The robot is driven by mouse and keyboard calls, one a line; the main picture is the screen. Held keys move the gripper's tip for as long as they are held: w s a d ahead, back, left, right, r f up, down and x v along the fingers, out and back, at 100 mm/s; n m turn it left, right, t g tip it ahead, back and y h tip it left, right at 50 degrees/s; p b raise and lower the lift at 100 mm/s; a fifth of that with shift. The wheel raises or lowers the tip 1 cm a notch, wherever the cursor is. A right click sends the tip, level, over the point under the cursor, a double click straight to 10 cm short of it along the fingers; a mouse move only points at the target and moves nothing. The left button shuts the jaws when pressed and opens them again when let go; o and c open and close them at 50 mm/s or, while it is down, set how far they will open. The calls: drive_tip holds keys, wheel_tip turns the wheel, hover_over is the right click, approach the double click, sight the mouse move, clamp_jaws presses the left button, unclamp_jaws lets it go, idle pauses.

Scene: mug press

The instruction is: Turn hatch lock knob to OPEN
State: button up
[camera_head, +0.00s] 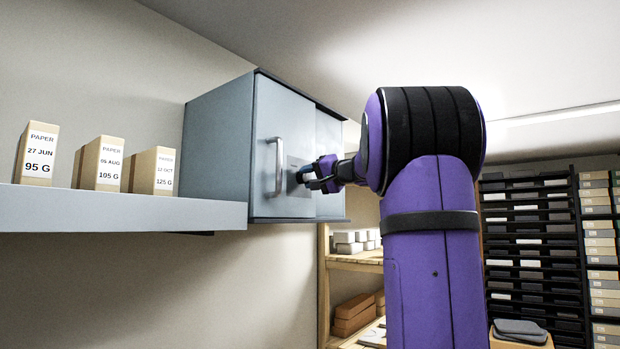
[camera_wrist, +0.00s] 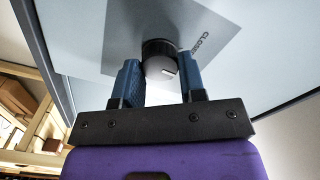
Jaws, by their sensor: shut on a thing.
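The hatch lock knob (camera_wrist: 158,58) is a dark round knob with a white mark, set on a grey plate (camera_wrist: 205,28) in the wrist view. The plate carries lettering that reads CLOSE, its end cut off. My gripper (camera_wrist: 160,80) has one blue finger on each side of the knob and is shut on it. In the head view my gripper (camera_head: 307,177) reaches the front of the grey-blue cabinet (camera_head: 218,150), just right of its upright handle (camera_head: 278,167). The knob is mostly hidden there by the fingers. The OPEN lettering does not show.
A wall shelf (camera_head: 120,208) left of the cabinet bears several paper boxes (camera_head: 99,163). A wooden rack (camera_head: 352,262) with boxes stands below and behind the cabinet. Dark shelving (camera_head: 530,255) is at the far right. My arm covers the middle right.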

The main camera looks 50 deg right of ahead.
drive_tip(key=m, duration=0.7)
drive_tip(key=shift+f, duration=0.1)
idle(0.5)
drive_tip(key=o, duration=0.9)
drive_tip(key=s, duration=0.7)
drive_tip(key=s+d, duration=0.1)
drive_tip(key=s, duration=0.2)
drive_tip(key=shift+s, duration=0.4)
drive_tip(key=shift+a, duration=0.1)
